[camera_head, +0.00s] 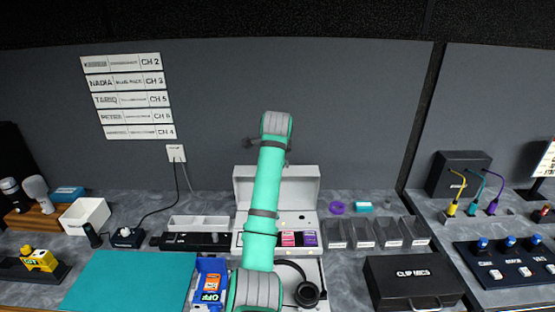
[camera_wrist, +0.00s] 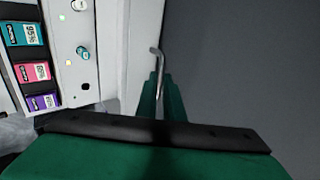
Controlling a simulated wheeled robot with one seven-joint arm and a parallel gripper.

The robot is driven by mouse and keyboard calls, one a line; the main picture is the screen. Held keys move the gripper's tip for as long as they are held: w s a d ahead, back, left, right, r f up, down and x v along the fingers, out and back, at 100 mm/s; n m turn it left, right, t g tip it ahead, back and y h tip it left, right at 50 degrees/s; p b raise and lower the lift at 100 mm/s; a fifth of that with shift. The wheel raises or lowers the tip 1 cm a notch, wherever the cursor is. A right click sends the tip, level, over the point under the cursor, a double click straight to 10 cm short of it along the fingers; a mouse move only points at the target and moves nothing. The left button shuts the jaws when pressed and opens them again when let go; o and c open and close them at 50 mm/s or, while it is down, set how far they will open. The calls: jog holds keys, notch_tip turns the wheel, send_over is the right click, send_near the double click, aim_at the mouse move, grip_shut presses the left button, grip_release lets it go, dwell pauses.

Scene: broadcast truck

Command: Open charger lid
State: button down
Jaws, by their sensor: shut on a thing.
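The white charger (camera_head: 312,220) stands on the counter in the middle of the head view, partly hidden behind my arm. Its white lid (camera_head: 303,188) stands raised at the back, against the dark wall. In the wrist view the charger face (camera_wrist: 66,45) is at the left, with cyan, pink and purple packs in it. My gripper (camera_wrist: 160,82) shows in the wrist view, with its green fingers shut on a thin grey lid handle (camera_wrist: 156,62) beside the white lid (camera_wrist: 132,45). In the head view my arm hides most of the gripper.
A headset (camera_head: 307,292) lies in front of the charger. Clear bins (camera_head: 365,232) and a black case (camera_head: 412,282) are to the right. The grey wall (camera_head: 360,120) is close behind.

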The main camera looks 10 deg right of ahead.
jog(key=c, duration=1.9)
grip_release()
jog(key=shift+d+r, duration=0.1)
jog(key=shift+r, duration=0.45)
jog(key=shift+f, duration=0.25)
jog(key=v, duration=1.1)
